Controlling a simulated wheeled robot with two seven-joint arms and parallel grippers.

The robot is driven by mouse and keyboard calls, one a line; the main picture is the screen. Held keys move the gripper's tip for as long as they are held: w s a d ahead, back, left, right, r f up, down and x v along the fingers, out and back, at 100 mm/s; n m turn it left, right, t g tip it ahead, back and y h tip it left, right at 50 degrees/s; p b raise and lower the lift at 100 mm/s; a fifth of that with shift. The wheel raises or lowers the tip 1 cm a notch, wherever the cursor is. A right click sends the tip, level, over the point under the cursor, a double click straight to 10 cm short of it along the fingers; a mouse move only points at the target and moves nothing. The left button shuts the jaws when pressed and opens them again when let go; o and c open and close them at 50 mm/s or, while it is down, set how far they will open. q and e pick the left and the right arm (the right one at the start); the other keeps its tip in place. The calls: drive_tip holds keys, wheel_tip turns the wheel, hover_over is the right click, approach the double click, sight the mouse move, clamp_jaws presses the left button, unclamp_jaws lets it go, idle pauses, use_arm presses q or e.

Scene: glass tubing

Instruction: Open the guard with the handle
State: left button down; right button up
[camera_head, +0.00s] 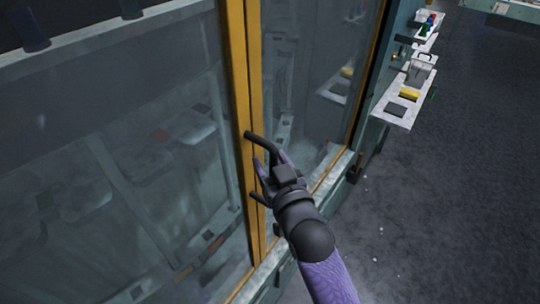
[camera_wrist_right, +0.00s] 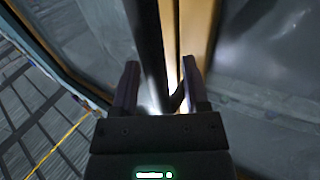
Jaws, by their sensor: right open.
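The guard is a tall glazed panel with yellow uprights (camera_head: 236,110), filling the left and middle of the head view. Its dark bar handle (camera_head: 263,143) stands off the yellow upright, with its lower end showing below my gripper. My right gripper (camera_head: 262,172) is at the handle and hides the middle of it. In the right wrist view my right gripper (camera_wrist_right: 160,85) is open, with a dark bar, seemingly the handle (camera_wrist_right: 150,50), running between the two fingers. I cannot tell if either finger touches it. My left gripper is not in view.
A second glass pane (camera_head: 310,80) lies right of the yellow uprights. A pale side shelf (camera_head: 393,112) with a yellow item (camera_head: 409,94) and other small things juts out at the right. The dark floor (camera_head: 470,170) at the right is mostly clear.

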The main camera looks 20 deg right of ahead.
drive_tip(key=shift+w, duration=0.45)
clamp_jaws()
idle(1.1)
